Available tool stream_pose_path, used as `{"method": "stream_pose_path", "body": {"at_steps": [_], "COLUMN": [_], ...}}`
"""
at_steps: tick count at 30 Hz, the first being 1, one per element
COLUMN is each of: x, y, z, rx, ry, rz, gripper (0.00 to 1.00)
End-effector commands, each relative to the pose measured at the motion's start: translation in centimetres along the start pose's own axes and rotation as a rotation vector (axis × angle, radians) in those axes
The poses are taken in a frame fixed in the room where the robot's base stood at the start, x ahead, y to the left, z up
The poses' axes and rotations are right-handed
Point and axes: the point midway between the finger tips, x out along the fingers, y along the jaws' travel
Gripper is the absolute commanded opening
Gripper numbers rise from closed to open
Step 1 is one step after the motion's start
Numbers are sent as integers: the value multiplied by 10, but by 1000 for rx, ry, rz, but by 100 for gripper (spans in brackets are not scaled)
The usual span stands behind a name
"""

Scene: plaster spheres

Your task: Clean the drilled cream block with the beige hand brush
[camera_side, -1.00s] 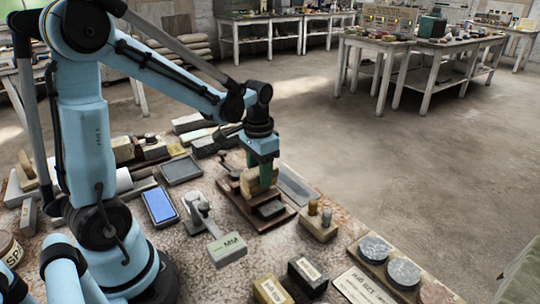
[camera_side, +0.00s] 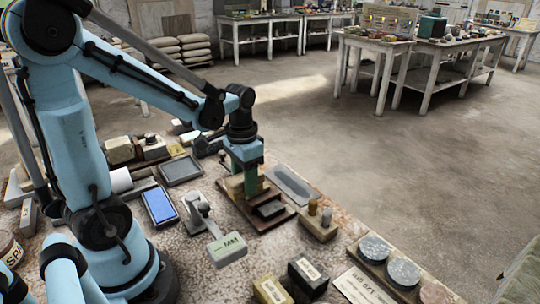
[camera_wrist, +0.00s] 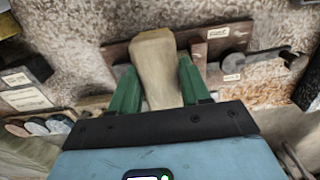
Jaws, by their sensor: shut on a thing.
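My gripper (camera_side: 250,186) is low over a brown wooden board (camera_side: 272,222) in the side view. Its green fingers stand on both sides of a beige, wood-like piece, which looks like the hand brush (camera_wrist: 154,62), in the wrist view. They are shut on it. In the side view the beige piece (camera_side: 234,187) shows beside the fingers, just above or on the board. Its underside and any bristles are hidden. I cannot make out the drilled cream block for sure; it may be hidden under the brush and gripper.
A dark stepped block (camera_side: 270,208) sits on the board close to the fingers. A grey metal plate (camera_side: 292,185) lies behind.

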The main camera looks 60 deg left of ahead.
Motion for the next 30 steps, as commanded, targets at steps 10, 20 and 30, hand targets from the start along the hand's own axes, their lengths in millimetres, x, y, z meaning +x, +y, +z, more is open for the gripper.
{"method": "stream_pose_path", "body": {"at_steps": [10, 20, 30], "x": [-1, -1, 0], "y": [0, 0, 0], "z": [-16, -27, -45], "rx": [0, 0, 0], "ry": [1, 0, 0], "rz": [0, 0, 0], "gripper": [22, 22, 22]}}
